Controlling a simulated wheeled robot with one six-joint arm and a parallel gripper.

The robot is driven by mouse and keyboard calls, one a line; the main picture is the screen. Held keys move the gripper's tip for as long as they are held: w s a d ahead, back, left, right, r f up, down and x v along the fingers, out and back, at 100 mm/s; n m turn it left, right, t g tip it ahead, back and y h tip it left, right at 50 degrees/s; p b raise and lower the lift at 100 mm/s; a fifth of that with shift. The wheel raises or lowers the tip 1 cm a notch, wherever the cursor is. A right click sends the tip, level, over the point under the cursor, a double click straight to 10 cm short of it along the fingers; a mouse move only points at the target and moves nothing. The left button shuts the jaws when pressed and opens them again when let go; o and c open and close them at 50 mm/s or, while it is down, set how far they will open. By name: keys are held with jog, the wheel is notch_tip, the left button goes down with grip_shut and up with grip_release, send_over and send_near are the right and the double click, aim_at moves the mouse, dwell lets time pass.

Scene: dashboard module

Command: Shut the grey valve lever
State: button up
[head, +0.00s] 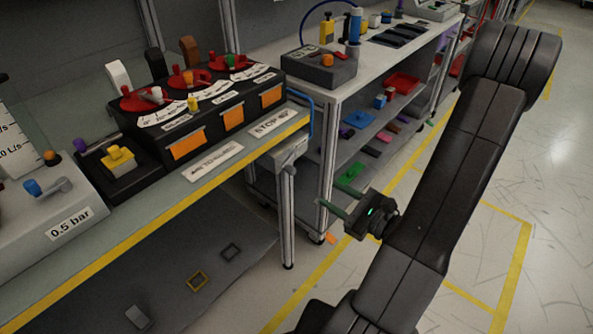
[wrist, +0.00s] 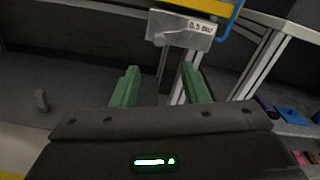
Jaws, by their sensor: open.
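A light-grey box (wrist: 194,32) with a small label hangs under the yellow bench edge in the wrist view; its text is hard to read. A small grey lever-like part (wrist: 160,40) shows at its lower left. In the head view a grey box (head: 285,152) hangs under the bench's right end, with a part pointing down from it. My gripper (head: 342,200) is open and empty, right of and below the hanging box. Its green fingers (wrist: 160,70) point towards the box in the wrist view, apart from it.
The black dashboard module (head: 205,120) carries white, black and brown levers, red dials and orange panels. A shelf unit (head: 345,100) with coloured items stands to the right. A blue hose (head: 311,115) runs by the bench end. Open floor lies around my arm.

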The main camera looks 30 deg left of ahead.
aim_at(294, 172)
jog(key=x, duration=1.2)
jog(key=shift+a, duration=0.3)
grip_shut()
jog(key=shift+r+p, duration=0.15)
jog(key=shift+p, duration=0.2)
